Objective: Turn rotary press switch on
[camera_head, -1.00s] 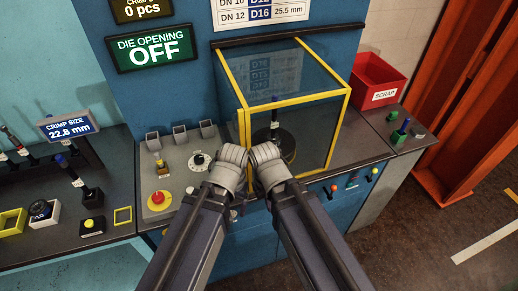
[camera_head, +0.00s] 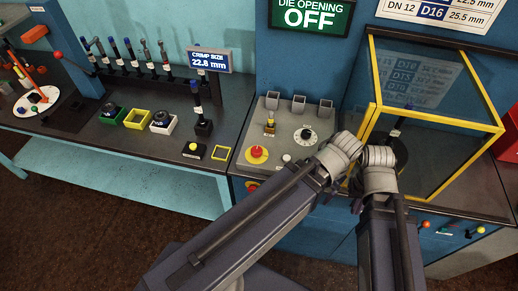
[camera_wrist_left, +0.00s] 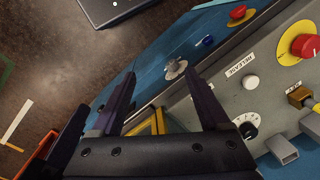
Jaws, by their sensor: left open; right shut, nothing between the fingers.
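A dial with a dark knob on a white scale (camera_head: 305,134) sits on the grey control panel; it also shows in the left wrist view (camera_wrist_left: 247,125). A silver rotary knob (camera_wrist_left: 175,69) sits on the blue front face below the panel, beyond my left fingertips and apart from them. I cannot tell which one is the press switch. My left gripper (camera_wrist_left: 160,82) is open and empty. My right gripper (camera_head: 380,157) is shut and empty, beside the left wrist before the yellow-framed guard; its fingertips are largely hidden. The die opening sign (camera_head: 313,14) reads OFF.
The yellow-framed guard (camera_head: 437,115) stands to the right. A bench with several tools (camera_head: 150,68) lies left. Brown floor (camera_head: 90,215) is open in front.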

